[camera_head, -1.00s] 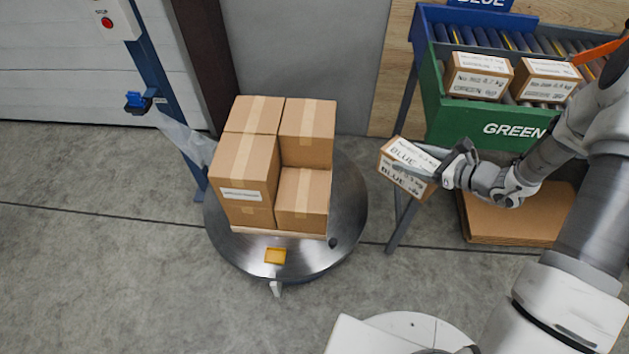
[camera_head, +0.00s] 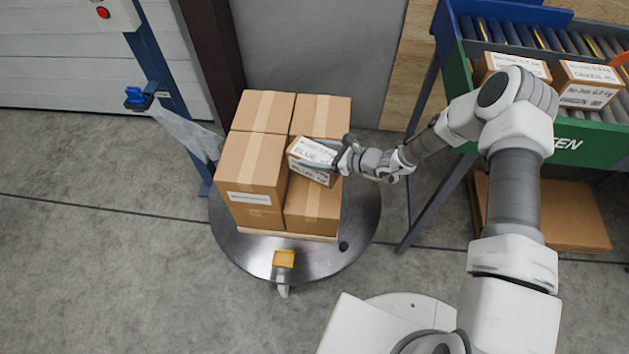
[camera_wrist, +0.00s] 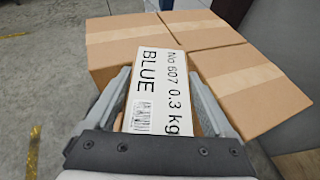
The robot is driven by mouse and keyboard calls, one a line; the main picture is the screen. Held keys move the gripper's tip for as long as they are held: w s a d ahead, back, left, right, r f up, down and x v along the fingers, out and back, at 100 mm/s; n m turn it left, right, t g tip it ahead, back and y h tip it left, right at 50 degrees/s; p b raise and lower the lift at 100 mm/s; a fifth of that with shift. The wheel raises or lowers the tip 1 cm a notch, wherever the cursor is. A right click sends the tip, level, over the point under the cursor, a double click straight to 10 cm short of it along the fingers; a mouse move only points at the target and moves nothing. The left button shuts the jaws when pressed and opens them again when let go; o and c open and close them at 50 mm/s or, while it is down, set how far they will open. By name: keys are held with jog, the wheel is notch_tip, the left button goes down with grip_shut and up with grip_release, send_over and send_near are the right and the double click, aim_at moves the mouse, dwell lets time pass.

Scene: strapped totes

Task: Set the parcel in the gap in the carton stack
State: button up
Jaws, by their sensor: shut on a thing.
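The parcel (camera_head: 314,155), a small brown box with a white label reading BLUE, is held in my gripper (camera_head: 343,158). In the wrist view the parcel (camera_wrist: 160,85) sits between the two fingers (camera_wrist: 160,110), its label facing the camera. The carton stack (camera_head: 254,165) stands on a round metal turntable. Its front right carton (camera_head: 312,204) is lower than the others, which leaves a gap above it. The parcel is over or in the upper part of that gap. I cannot tell whether it touches the cartons. My gripper reaches in from the right.
The turntable (camera_head: 235,247) has a yellow piece at its front edge. A blue post (camera_head: 165,95) with hanging film stands at left. A green chute (camera_head: 600,135) with two labelled boxes (camera_head: 588,84) stands at right, flat cardboard (camera_head: 560,215) beneath it.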

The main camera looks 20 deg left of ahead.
notch_tip(320, 180, down, 13)
jog(key=shift+b, duration=1.05)
jog(key=shift+f, duration=0.1)
jog(key=shift+f, duration=0.15)
jog(key=o, duration=1.4)
jog(key=shift+o, duration=0.2)
jog(key=shift+r, duration=0.25)
jog(key=p+v, duration=0.1)
jog(key=v, duration=1.1)
